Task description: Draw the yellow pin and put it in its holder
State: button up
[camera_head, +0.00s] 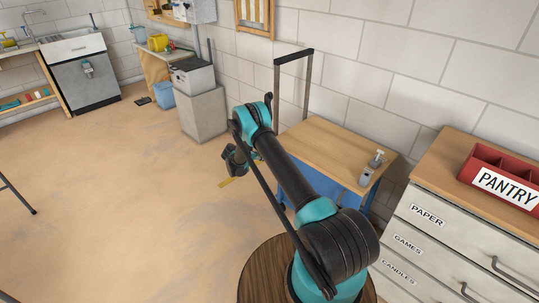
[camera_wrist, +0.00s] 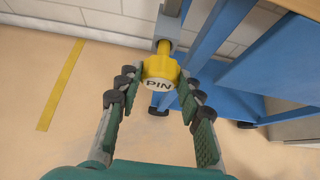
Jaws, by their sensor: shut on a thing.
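The yellow pin (camera_wrist: 160,66) has a round pale head marked PIN, facing the wrist camera. My gripper (camera_wrist: 159,88) is shut on the pin's head, with one finger on each side. The far end of the pin meets a grey bracket (camera_wrist: 164,45) on the blue frame of a cart; how deep it sits in there I cannot tell. In the head view my gripper (camera_head: 238,160) is low beside the left side of the cart (camera_head: 318,146), and the pin is not clear there. I cannot make out the pin's holder in either view.
The cart has a wooden top with a grey dispenser (camera_head: 371,168) on it and dark wheels (camera_wrist: 158,111). A drawer cabinet (camera_head: 450,225) with a red PANTRY box (camera_head: 503,178) stands to the right. A yellow strip (camera_wrist: 62,85) marks the floor. Open floor lies to the left.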

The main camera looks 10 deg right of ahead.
jog(key=shift+s+a, duration=0.7)
jog(key=shift+a, duration=0.25)
jog(key=shift+s+a, duration=0.7)
jog(key=shift+a, duration=0.25)
